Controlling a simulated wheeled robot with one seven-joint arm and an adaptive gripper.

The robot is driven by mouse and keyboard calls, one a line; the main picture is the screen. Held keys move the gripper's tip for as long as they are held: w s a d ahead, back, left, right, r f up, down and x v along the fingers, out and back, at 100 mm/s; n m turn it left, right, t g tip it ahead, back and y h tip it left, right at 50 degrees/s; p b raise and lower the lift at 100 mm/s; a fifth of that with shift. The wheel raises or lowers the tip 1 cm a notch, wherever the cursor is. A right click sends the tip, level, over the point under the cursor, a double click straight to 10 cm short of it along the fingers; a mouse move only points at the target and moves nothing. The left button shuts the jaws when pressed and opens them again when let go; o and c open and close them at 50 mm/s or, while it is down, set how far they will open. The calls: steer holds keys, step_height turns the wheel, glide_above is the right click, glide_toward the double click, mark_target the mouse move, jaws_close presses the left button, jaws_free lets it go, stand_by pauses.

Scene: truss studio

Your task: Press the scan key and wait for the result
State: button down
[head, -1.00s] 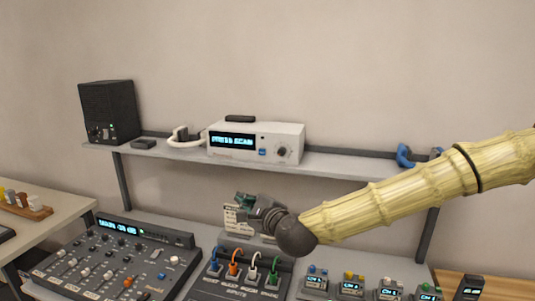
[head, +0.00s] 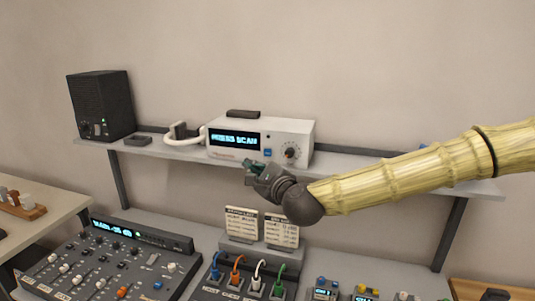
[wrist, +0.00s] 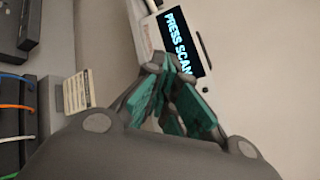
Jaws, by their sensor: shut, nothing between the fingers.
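The white scanner unit (head: 262,140) sits on the upper shelf. Its lit display (head: 235,139) reads "PRESS SCAN", and the display (wrist: 178,42) also shows in the wrist view. A small blue key (head: 268,153) is on its front face, right of the display and left of a dark knob (head: 290,153). My gripper (head: 252,168) is shut and empty, just below and in front of the unit's front face. In the wrist view its teal fingertips (wrist: 168,65) overlap the lower edge of the display. The blue key is hidden there. Contact with the unit cannot be told.
The shelf (head: 350,168) also holds a black speaker (head: 100,105) and a white cable loop (head: 190,135). Below are a mixer (head: 120,260), a panel with coloured cables (head: 240,290) and standing cards (head: 260,226). The wall behind is bare.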

mark_target(264, 154)
steer(key=w, duration=0.2)
steer(key=w+d, duration=0.1)
steer(key=w, duration=0.1)
steer(key=w+d, duration=0.1)
steer(key=w, duration=0.2)
steer(key=shift+w+d+r+p, duration=0.1)
steer(key=shift+d+r+p, duration=0.05)
steer(key=shift+p, duration=0.15)
steer(key=shift+w, duration=0.1)
stand_by(1.3)
steer(key=shift+w+d+b, duration=0.15)
steer(key=shift+w+b, duration=0.1)
steer(key=shift+b, duration=0.15)
steer(key=shift+w+d, duration=0.1)
steer(key=shift+w, duration=0.25)
stand_by(0.9)
steer(key=shift+s, duration=0.1)
steer(key=shift+s+a+b, duration=0.25)
steer(key=shift+s+b, duration=0.25)
steer(key=shift+s, duration=0.15)
